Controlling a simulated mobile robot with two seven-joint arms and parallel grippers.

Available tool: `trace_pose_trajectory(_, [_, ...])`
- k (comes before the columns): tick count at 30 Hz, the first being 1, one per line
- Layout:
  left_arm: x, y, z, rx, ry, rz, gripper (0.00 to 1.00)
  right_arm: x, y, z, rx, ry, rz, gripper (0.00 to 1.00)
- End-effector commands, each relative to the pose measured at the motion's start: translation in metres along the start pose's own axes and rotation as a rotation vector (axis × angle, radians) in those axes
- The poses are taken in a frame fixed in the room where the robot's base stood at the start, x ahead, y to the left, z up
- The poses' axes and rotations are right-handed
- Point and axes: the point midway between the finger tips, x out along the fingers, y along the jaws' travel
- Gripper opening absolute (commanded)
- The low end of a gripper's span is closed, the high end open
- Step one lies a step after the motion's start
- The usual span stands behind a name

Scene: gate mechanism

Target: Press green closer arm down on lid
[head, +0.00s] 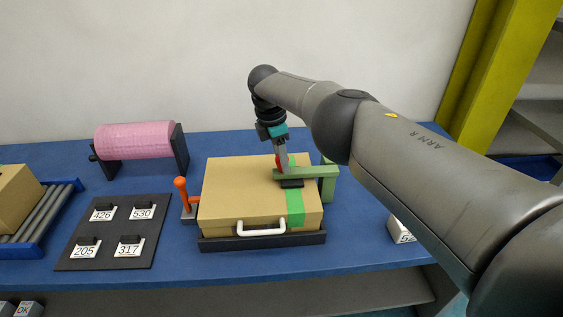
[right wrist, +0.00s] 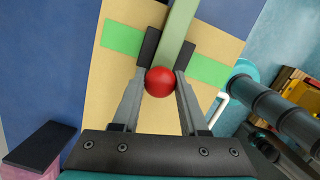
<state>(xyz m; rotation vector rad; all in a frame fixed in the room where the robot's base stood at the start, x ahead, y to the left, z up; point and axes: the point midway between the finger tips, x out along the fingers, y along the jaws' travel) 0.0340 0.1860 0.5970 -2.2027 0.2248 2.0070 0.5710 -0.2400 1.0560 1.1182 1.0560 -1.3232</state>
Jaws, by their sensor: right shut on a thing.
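The green closer arm (head: 312,172) reaches left from its green post (head: 329,185) over the lid (head: 240,178) of the tan box and looks about level. A black pad (head: 291,184) under its end sits at the green tape strip; I cannot tell whether it presses on the lid. My right gripper (head: 281,165) is shut on the closer arm near its free end. In the right wrist view, the fingers (right wrist: 167,52) straddle the green arm (right wrist: 177,30), with a red ball knob (right wrist: 160,81) at its end between them. My left gripper is not in view.
The box sits in a dark tray (head: 262,243) with a white handle (head: 261,230) in front. An orange lever (head: 181,190) stands at left, near a black board of number tags (head: 113,232). A pink roll (head: 134,141) stands behind.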

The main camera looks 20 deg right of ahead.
Motion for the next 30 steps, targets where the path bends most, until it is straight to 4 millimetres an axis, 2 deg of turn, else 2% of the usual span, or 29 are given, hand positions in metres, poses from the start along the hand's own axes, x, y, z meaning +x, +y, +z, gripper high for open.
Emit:
trace_pose_trajectory(4, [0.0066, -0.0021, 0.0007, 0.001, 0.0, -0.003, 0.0, 0.0054, -0.001, -0.0019, -0.001, -0.015, -0.008, 0.0])
trace_pose_trajectory(18, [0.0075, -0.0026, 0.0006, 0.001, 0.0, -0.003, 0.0, 0.0077, -0.0025, -0.0014, -0.004, -0.025, -0.015, 0.0])
trace_pose_trajectory(19, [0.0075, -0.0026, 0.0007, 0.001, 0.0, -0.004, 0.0, 0.0077, -0.0025, -0.0014, -0.004, -0.025, -0.015, 0.45])
trace_pose_trajectory(26, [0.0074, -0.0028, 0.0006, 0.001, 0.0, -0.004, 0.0, 0.0058, -0.0014, -0.001, -0.002, -0.024, -0.011, 0.71])
trace_pose_trajectory(30, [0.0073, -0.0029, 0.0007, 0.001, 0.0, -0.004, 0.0, 0.0051, -0.001, -0.0007, -0.001, -0.024, -0.01, 0.73])
